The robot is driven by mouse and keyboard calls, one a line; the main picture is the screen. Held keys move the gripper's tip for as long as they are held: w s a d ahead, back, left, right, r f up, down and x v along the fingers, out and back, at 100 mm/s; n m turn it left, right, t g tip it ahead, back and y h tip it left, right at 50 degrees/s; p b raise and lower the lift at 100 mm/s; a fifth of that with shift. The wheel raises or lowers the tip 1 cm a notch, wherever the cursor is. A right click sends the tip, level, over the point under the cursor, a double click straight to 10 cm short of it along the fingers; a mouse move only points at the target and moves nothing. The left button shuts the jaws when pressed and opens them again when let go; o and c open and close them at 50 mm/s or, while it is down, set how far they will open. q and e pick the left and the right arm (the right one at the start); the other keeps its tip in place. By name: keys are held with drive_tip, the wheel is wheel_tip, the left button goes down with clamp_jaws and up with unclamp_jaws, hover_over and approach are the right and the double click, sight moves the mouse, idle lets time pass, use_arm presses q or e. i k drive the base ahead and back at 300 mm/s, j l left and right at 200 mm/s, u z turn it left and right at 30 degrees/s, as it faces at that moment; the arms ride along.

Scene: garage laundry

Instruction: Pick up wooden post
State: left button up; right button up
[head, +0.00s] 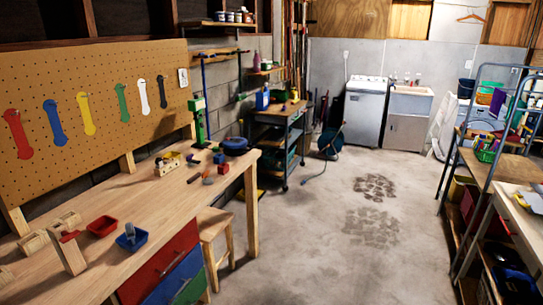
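Several pale wooden pieces stand and lie at the near left end of the workbench (130,215). One is an upright wooden post (73,258) with a small red part at its top. Wooden blocks (36,240) lie to its left, and another wooden piece (68,219) lies just behind them. I cannot tell for certain which piece is the post of the task. Neither of my grippers is in view.
A red bin (102,226) and a blue bin (132,240) sit right of the post. A pegboard (100,110) stands behind the bench. A wooden stool (213,226) is beside it. Open concrete floor (300,240) lies between bench and right-hand shelving.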

sight(70, 256)
drive_tip(key=u, duration=1.4)
